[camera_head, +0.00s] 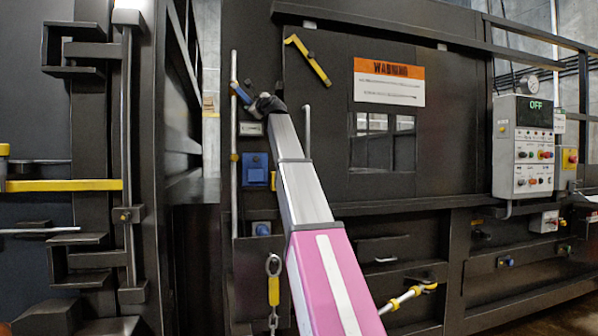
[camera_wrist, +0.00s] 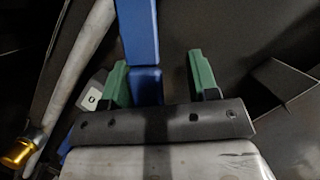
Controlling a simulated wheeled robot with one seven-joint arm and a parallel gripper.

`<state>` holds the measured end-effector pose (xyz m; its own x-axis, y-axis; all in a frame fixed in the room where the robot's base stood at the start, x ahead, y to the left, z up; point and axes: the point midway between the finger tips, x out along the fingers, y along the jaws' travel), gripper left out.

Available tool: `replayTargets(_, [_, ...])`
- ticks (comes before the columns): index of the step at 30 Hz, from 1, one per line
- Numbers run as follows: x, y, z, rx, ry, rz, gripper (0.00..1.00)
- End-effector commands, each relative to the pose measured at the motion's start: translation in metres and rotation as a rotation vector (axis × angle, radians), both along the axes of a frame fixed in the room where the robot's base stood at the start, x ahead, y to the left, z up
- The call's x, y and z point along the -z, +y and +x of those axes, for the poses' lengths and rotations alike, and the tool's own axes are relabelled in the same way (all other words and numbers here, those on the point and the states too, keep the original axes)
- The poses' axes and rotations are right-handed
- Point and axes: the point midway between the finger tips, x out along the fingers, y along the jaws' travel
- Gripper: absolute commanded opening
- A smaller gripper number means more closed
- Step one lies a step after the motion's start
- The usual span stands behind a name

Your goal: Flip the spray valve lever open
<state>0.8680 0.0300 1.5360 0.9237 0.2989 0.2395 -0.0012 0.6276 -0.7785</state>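A blue lever (camera_head: 241,94) shows on a pipe at the left edge of the dark compactor panel, at the tip of my arm. In the wrist view the blue lever (camera_wrist: 139,40) runs from the top edge down between my two green fingers. My gripper (camera_wrist: 163,80) is open around it. The left finger is close beside the lever, and a clear gap shows between the lever and the right finger. In the head view my gripper (camera_head: 262,104) is small and dark, and its fingers are hard to make out. The lever's pivot is not clearly visible.
A grey pipe (camera_wrist: 75,65) with a brass fitting (camera_wrist: 18,153) runs along the left of the wrist view. A yellow handle (camera_head: 308,60) is above right of my gripper. A control box (camera_head: 523,147) reading OFF is at right. A blue box (camera_head: 255,168) sits below.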

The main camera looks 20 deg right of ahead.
Motion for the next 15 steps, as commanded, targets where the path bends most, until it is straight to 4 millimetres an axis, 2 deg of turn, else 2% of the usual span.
replayTargets(6, [-0.025,-0.015,0.002,0.002,-0.003,-0.242,0.53])
replayTargets(15, [-0.061,-0.023,0.002,0.001,-0.002,-0.606,0.53])
